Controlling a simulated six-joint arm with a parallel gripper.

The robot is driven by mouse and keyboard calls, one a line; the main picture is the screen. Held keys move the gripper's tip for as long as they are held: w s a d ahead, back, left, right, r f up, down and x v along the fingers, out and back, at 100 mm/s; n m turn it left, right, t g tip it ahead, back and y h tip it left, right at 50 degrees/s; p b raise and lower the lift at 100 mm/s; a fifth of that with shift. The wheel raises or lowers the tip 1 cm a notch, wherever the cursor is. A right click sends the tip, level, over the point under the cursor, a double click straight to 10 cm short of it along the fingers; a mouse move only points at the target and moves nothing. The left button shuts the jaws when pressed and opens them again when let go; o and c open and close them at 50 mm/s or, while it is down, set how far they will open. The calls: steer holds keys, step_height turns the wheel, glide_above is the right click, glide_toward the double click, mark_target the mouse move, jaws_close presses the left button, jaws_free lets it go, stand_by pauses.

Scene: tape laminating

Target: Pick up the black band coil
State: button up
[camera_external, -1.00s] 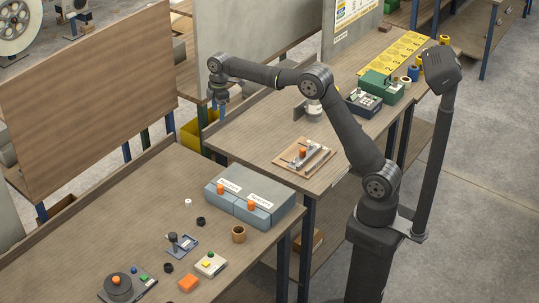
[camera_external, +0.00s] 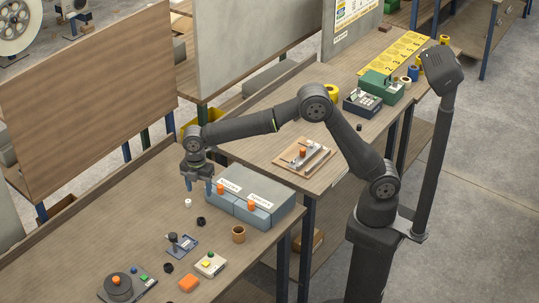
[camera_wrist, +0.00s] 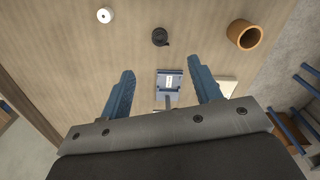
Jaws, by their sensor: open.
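A small black coil (camera_external: 201,221) lies on the near workbench between a white roll and a brown ring. In the wrist view, a black coil (camera_wrist: 160,37) lies just beyond my fingertips, with a short piece sticking out at its side. A second small black round piece (camera_external: 168,267) lies nearer the front, beside a button box. I cannot tell for sure which one is the band coil. My gripper (camera_external: 198,187) is open and empty above the bench, behind the first coil and close to the grey-blue boxes. Its two blue fingers (camera_wrist: 162,68) are spread apart in the wrist view.
Grey-blue boxes (camera_external: 266,200) with orange knobs stand right of my gripper. Bare wood is at the left.

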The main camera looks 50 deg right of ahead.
glide_above(200, 220)
steer(key=f, duration=0.8)
steer(key=shift+s+d+f, duration=0.1)
steer(key=shift+d+f, duration=0.25)
steer(key=shift+d, duration=0.05)
steer(key=shift+a+f, duration=0.2)
steer(key=shift+f, duration=1.1)
steer(key=shift+a+f, duration=0.2)
steer(key=shift+f, duration=1.1)
steer(key=c, duration=1.1)
